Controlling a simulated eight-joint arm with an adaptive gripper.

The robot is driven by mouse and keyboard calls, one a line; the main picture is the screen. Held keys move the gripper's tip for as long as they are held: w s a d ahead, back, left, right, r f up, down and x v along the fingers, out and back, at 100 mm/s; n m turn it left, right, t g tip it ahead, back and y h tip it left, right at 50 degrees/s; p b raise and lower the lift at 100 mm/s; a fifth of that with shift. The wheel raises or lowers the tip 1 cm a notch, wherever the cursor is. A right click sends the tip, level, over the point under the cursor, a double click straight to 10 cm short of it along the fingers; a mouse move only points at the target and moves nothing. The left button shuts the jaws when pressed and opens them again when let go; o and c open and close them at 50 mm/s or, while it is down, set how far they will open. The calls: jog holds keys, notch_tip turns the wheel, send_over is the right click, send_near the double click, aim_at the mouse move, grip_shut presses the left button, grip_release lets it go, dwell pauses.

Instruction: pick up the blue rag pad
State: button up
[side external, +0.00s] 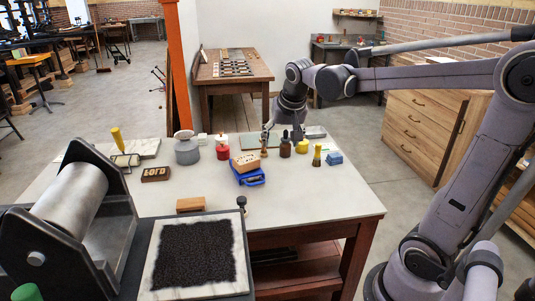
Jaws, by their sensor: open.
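A small blue block-like pad (334,158), which looks like the blue rag pad, lies on the pale tabletop toward the right side. My gripper (282,132) points down above the back of the table, to the left of the pad and farther back. Its fingers are spread and I see nothing held between them. The gripper is apart from the pad. Small bottles stand close to the fingertips and partly blend with them.
A brown bottle (285,147), a yellow lump (302,146) and a yellow-topped bottle (317,156) stand between my gripper and the pad. A blue tray (251,181) sits left of them. The table's right front area (330,195) is clear.

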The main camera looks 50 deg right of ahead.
jog(key=w+d+f+m+g, duration=0.1)
jog(key=w+d+m+g, duration=0.3)
jog(key=d, duration=0.6)
jog(key=m+g, duration=0.3)
jog(key=m, duration=0.9)
send_near(335, 154)
jog(key=shift+h, duration=0.4)
jog(key=x, duration=0.3)
jog(key=a+x, duration=0.1)
jog(key=shift+s+d+f, duration=0.15)
jog(key=shift+s+f, duration=0.25)
jog(key=shift+f, duration=0.05)
jog(key=shift+w+x, duration=0.2)
jog(key=shift+x, duration=2.45)
jog(key=c, duration=1.2)
